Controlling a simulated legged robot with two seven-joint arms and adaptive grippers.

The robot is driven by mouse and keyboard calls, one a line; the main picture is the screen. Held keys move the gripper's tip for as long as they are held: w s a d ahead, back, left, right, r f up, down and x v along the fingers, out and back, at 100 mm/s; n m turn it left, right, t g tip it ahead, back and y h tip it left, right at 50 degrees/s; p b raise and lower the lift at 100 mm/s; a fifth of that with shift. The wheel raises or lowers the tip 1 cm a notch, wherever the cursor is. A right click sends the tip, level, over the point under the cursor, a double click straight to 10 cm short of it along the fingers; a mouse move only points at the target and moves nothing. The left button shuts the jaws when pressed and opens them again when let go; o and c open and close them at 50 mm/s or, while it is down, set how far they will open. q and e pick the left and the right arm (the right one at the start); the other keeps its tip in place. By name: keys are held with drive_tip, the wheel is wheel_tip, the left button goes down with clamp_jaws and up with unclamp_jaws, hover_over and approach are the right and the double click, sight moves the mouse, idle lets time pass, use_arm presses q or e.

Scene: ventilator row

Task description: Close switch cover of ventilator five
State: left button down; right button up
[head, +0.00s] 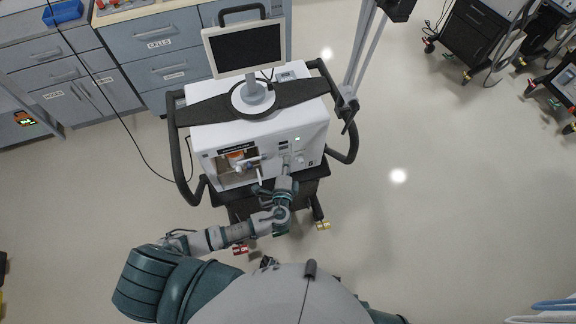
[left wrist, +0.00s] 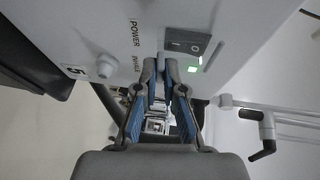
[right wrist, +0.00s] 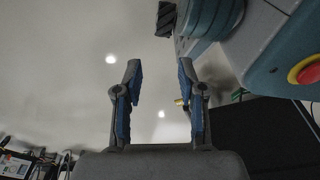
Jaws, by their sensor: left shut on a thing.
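Ventilator five (head: 258,135) is a white cart-mounted unit with a screen on top, in the middle of the head view. In the left wrist view its front (left wrist: 85,25) shows a "5" label (left wrist: 103,70), the word POWER and a dark switch panel (left wrist: 185,45) beside a lit green lamp (left wrist: 193,69). My left gripper (head: 286,168) is at the front; in the left wrist view its fingertips (left wrist: 161,66) are nearly together just below the panel. They pinch something thin, apparently the switch cover, mostly hidden by the fingers. My right gripper (right wrist: 160,75) is open and empty.
Black handles (head: 179,150) flank the ventilator. A pole stand (head: 362,55) is close on its right. Grey-blue drawers (head: 155,50) stand behind. Other carts (head: 470,35) are at the upper right. The floor (head: 420,200) to the right is clear.

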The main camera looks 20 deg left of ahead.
use_arm(q)
drive_tip(key=shift+w+a+f+m+t+b, duration=0.2)
drive_tip(key=shift+f+m+t+b, duration=0.35)
drive_tip(key=shift+b, duration=0.9)
use_arm(e)
drive_tip(key=w+a+r, duration=0.1)
drive_tip(key=w+r, duration=0.5)
drive_tip(key=shift+r, duration=0.35)
use_arm(q)
drive_tip(key=shift+t, duration=0.25)
use_arm(e)
drive_tip(key=shift+w, duration=0.1)
use_arm(q)
drive_tip(key=c, duration=1.4)
unclamp_jaws()
drive_tip(key=shift+c, duration=0.2)
drive_tip(key=shift+o, duration=0.8)
drive_tip(key=shift+w, duration=0.15)
drive_tip(key=shift+r, duration=0.1)
use_arm(e)
drive_tip(key=shift+w, duration=0.1)
use_arm(q)
drive_tip(key=s+d, duration=0.2)
drive_tip(key=s, duration=0.9)
drive_tip(key=shift+s, duration=0.35)
drive_tip(key=shift+d+f, duration=0.1)
drive_tip(key=shift+f, duration=0.1)
